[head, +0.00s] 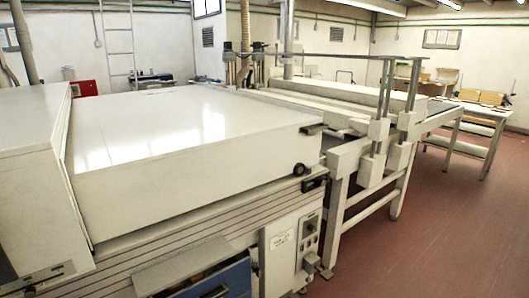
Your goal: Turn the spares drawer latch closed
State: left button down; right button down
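A blue drawer front (232,277) shows at the bottom edge of the head view, low on the side of the large pale machine. It is partly cut off by the frame. A grey handle (214,293) is on it at the very bottom. Neither of my grippers is in view.
The pale machine (185,125) fills the left and middle. A control panel (309,237) and a label plate (281,241) are right of the drawer. A conveyor frame (372,170) runs to the back right. The red floor (430,235) on the right is clear.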

aim_at(257, 269)
jog(key=u, duration=0.35)
jog(key=i+l+u, duration=0.2)
jog(key=l+u, duration=0.2)
jog(key=l, duration=0.15)
jog(key=i+l+u, duration=0.2)
jog(key=l+u, duration=0.25)
jog(key=l, duration=0.7)
jog(key=i+l, duration=0.1)
jog(key=l, duration=0.6)
jog(key=i+l, duration=0.1)
jog(key=l, duration=0.55)
jog(key=i+l, duration=0.1)
jog(key=l, duration=0.6)
jog(key=u, duration=0.05)
